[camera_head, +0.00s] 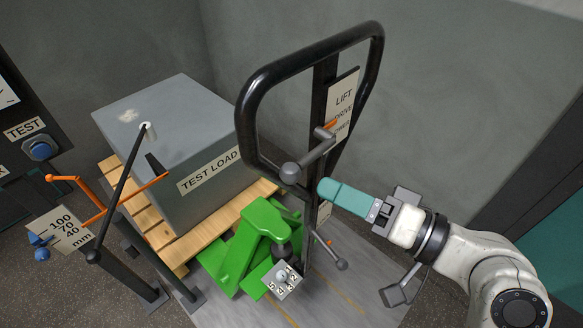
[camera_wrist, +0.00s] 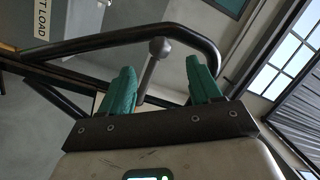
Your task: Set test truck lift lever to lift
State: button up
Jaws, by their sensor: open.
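The lift lever is a grey rod with a round knob (camera_head: 291,172). It is mounted on the black post of the green pallet truck (camera_head: 240,250), inside its looped handle. Its plate (camera_head: 343,103) reads LIFT, DRIVE and a partly hidden lower word. An orange pointer (camera_head: 331,125) sits by the lower words, below LIFT. My gripper (camera_head: 324,188) is open, with teal fingers just right of the knob. In the wrist view, the lever knob (camera_wrist: 159,47) and its rod appear between the spread fingers (camera_wrist: 162,66); I cannot tell whether they touch.
The black handle loop (camera_head: 243,110) surrounds the lever area and crosses the wrist view. A second grey-knobbed rod (camera_head: 341,264) sticks out below my gripper. A grey TEST LOAD block (camera_head: 150,150) on a wooden pallet (camera_head: 172,255) stands left. A gauge stand with orange arms (camera_head: 95,215) is farther left.

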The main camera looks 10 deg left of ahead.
aim_at(291, 172)
jog(key=p+x, duration=0.1)
jog(key=x, duration=0.7)
jog(key=shift+w+a, duration=0.15)
jog(key=shift+a, duration=0.2)
grip_shut()
